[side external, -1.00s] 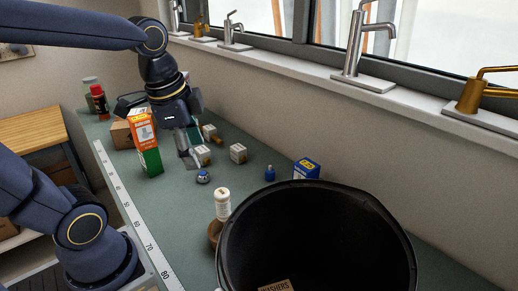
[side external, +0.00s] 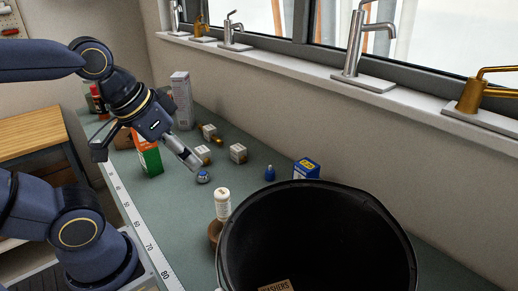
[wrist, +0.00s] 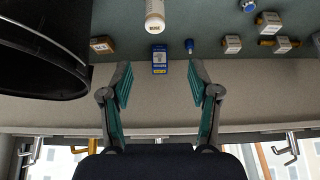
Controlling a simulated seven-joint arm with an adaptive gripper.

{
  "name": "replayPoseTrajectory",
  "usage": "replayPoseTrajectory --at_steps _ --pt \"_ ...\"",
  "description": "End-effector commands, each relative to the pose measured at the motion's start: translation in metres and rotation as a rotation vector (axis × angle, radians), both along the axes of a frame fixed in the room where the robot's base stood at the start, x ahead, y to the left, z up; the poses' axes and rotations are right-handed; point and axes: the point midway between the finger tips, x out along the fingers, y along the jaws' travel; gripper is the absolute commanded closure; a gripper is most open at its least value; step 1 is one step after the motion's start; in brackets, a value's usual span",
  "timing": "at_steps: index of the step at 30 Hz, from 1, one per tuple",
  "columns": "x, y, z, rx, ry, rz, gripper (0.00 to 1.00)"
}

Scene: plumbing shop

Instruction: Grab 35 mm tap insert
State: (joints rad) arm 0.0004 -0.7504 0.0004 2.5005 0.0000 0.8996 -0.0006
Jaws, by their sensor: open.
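My gripper (wrist: 160,85) is open and empty in the wrist view, its teal-padded fingers apart. A blue-and-yellow box (wrist: 159,60) shows between and beyond the fingertips; a small blue cone-shaped piece (wrist: 189,45) is beside it. In the side view my gripper (side external: 193,163) hangs tilted above the bench, near a small round blue-and-white piece (side external: 203,177). Small white boxes (side external: 238,153) stand behind it, and they show at right in the wrist view (wrist: 232,44). I cannot read a 35 mm marking, so I cannot tell which thing is the tap insert.
A large black bucket (side external: 228,240) takes up the front right. A white bottle (side external: 222,203) stands beside it. An orange-and-green box (side external: 149,158) and a tall pale box (side external: 181,95) stand farther back. The wall and windowsill (side external: 290,62) bound the bench.

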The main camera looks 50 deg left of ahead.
Motion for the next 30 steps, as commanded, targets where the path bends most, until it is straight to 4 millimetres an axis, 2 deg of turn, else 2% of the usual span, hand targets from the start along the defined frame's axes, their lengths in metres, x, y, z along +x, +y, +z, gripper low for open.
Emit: replayPoseTrajectory --at_steps 12,14,23,24,26,27,30 --pt "0.000 0.000 0.000 0.000 0.000 -0.001 0.39" --pt "0.000 0.000 0.000 0.000 0.000 -0.001 0.35" --pt "0.000 0.000 0.000 0.004 -0.002 -0.008 0.35" --pt "0.003 0.000 0.002 0.012 -0.016 -0.023 0.35" --pt "0.016 -0.001 0.018 0.032 -0.080 -0.057 0.35" --pt "0.031 -0.004 0.031 0.052 -0.121 -0.088 0.35" --pt "0.070 -0.003 0.047 0.096 -0.154 -0.129 0.35"
